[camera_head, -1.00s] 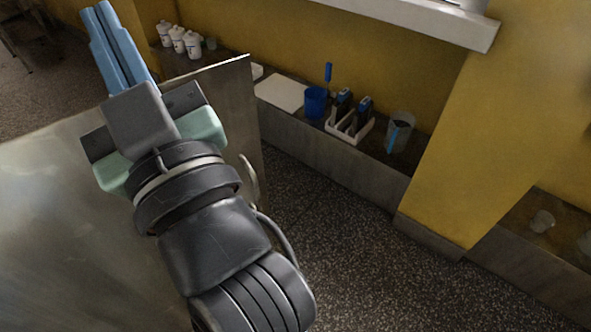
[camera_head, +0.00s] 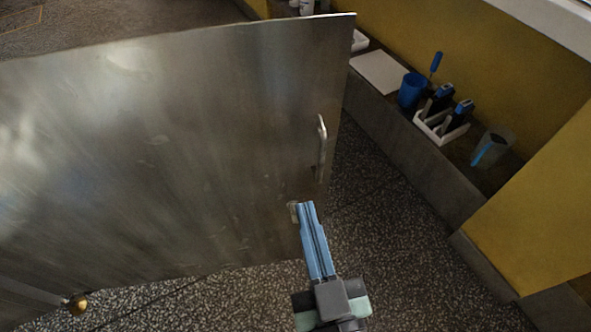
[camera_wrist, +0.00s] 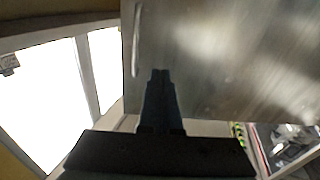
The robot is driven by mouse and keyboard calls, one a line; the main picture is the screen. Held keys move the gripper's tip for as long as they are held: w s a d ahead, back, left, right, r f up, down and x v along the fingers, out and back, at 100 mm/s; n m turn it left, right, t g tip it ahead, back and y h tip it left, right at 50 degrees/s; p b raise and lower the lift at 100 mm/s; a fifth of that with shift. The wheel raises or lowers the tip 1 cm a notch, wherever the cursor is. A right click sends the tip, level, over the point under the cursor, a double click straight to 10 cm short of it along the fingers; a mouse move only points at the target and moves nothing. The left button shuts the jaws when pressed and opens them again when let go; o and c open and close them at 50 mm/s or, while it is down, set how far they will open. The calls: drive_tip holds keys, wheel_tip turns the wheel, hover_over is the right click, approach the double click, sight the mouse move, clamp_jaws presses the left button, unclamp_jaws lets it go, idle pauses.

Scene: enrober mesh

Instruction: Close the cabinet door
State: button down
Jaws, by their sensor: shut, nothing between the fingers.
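The cabinet door (camera_head: 170,140) is a large brushed metal panel that stands open, filling the left and middle of the head view. Its curved metal handle (camera_head: 321,147) sits near its right edge. My gripper (camera_head: 307,207) has long blue fingers, shut and empty, with the tips by the door's lower right part, below the handle. In the head view I cannot tell whether they touch the door. In the wrist view the door (camera_wrist: 240,60) fills the upper right, with the handle (camera_wrist: 137,40) at its left edge. My dark fingers (camera_wrist: 160,75) overlap the door's lower part there.
A ledge along the yellow wall (camera_head: 480,60) holds a blue cup (camera_head: 412,90), a white caddy (camera_head: 440,128) and a clear beaker (camera_head: 492,149). A brass-coloured knob (camera_head: 78,305) shows at lower left. The speckled floor (camera_head: 400,250) right of the door is clear.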

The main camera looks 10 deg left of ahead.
sight(290, 158)
drive_tip(key=s+d+f, duration=0.1)
drive_tip(key=s+f, duration=0.2)
drive_tip(key=s, duration=0.1)
drive_tip(key=shift+m+h, duration=0.4)
drive_tip(key=p+x, duration=0.4)
drive_tip(key=x, duration=0.9)
drive_tip(key=shift+w+f, duration=0.15)
drive_tip(key=shift+f, duration=0.05)
drive_tip(key=shift+w+a+f+p, duration=0.1)
drive_tip(key=shift+w+f+p, duration=0.05)
drive_tip(key=shift+w+p, duration=0.3)
